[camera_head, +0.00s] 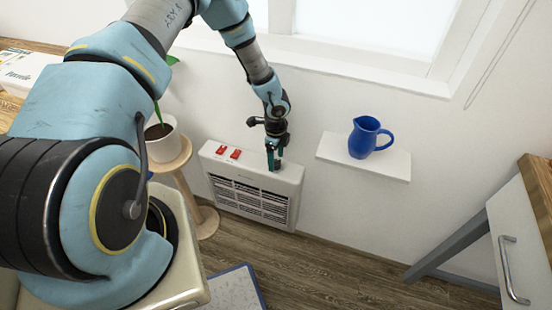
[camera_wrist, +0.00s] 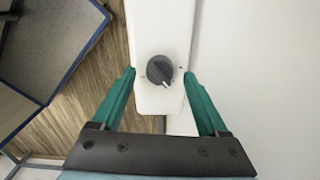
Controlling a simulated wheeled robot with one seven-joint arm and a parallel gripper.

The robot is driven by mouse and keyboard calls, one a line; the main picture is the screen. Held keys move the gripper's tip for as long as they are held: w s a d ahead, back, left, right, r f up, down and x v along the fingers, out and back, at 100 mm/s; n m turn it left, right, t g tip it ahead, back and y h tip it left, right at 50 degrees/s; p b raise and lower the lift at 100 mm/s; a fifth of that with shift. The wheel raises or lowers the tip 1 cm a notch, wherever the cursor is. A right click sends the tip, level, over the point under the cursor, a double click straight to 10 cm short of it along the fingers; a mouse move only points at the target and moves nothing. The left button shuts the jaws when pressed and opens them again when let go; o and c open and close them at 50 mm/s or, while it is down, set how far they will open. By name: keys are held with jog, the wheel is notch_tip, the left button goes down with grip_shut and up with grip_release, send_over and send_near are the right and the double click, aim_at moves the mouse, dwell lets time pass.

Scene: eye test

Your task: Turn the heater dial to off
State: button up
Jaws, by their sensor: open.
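The white heater (camera_head: 252,187) is on the wall below the window, with two red switches (camera_head: 228,153) at the left of its top. My gripper (camera_head: 274,163) is over the right end of the heater top and hides the dial in the head view. In the wrist view my gripper (camera_wrist: 160,85) is open, its two green fingers on either side of the dial with gaps between. I cannot tell its height above the dial.
A blue jug (camera_head: 366,138) stands on a white wall shelf (camera_head: 391,165) right of the heater. A potted plant (camera_head: 161,143) on a wooden stand (camera_head: 184,180) is close on the left. A drawer cabinet (camera_head: 524,232) is at the far right.

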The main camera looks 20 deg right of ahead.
jog(key=shift+f, duration=0.7)
jog(key=shift+c, duration=0.4)
grip_shut()
